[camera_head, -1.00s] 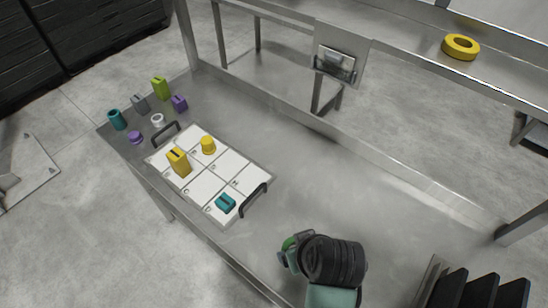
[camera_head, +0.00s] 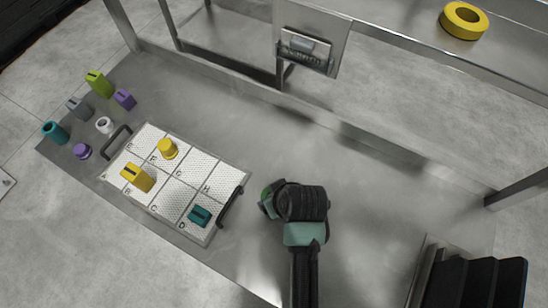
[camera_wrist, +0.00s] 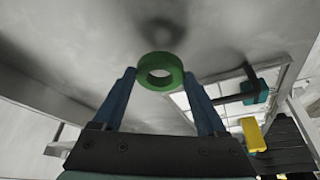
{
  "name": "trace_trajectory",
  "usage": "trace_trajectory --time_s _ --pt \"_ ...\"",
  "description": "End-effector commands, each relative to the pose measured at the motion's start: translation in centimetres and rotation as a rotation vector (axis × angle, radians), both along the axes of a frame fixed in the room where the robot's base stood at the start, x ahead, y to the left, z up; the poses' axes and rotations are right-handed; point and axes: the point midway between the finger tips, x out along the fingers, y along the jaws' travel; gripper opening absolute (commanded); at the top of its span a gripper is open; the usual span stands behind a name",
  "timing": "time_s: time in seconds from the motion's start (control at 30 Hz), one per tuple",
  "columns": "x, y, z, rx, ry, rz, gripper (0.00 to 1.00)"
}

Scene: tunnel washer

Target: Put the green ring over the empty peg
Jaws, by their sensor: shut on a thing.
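The green ring (camera_wrist: 160,86) is held between the two blue fingers of my gripper (camera_wrist: 160,74) in the wrist view, its hole facing the camera. In the head view my gripper (camera_head: 268,199) is right of the white lettered tray (camera_head: 222,179), beyond its right handle, with only a sliver of green ring showing (camera_head: 266,193). The tray carries a yellow upright cylinder (camera_head: 168,149) with a wider base, a yellow slotted block (camera_head: 138,177) and a teal slotted block (camera_head: 200,215). I cannot make out an empty peg clearly.
Dark handles stand at the tray's left (camera_head: 117,137) and right (camera_head: 231,206) ends. Several coloured pieces, including a white ring (camera_head: 104,125), stand left of the tray. A yellow ring (camera_head: 464,20) lies on the back shelf. Dark panels (camera_head: 480,285) stand front right.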

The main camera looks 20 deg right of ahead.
Motion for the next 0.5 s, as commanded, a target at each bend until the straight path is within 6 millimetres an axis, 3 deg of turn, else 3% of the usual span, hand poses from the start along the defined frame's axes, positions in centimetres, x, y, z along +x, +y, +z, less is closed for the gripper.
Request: trace_trajectory --time_s 0.2,0.5 --pt "-0.1 0.0 -3.1 0.001 0.003 -0.001 0.21" --pt "-0.1 0.0 -3.4 0.001 0.001 -0.001 0.21"
